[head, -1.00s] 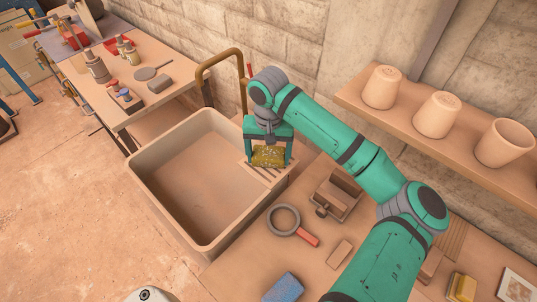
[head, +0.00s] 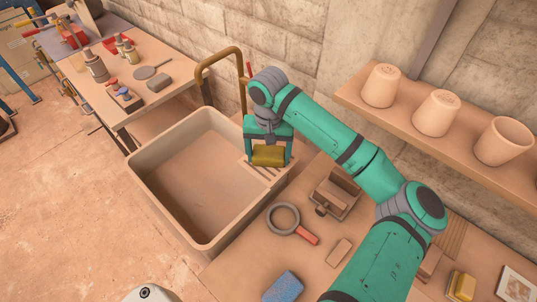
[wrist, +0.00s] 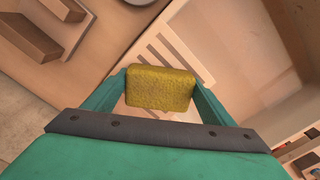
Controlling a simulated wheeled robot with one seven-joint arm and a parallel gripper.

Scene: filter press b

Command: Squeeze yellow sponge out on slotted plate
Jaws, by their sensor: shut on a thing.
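The yellow sponge (head: 268,156) is between the fingers of my gripper (head: 268,160), which is shut on it. In the wrist view the sponge (wrist: 160,88) spans the gap between both fingertips, with a plain, dull yellow face. The slotted plate (head: 262,175) lies at the right side of the sink, under the sponge. Its slots also show in the wrist view (wrist: 183,42), partly hidden by the sponge. I cannot tell whether the sponge touches the plate.
The deep sink (head: 190,235) opens left of the plate, with a brass tap (head: 222,56) behind. A ring with a red handle (head: 307,238), a blue sponge (head: 283,288) and a brown box-like fixture (head: 336,195) are on the counter. Cups (head: 437,112) stand on the shelf.

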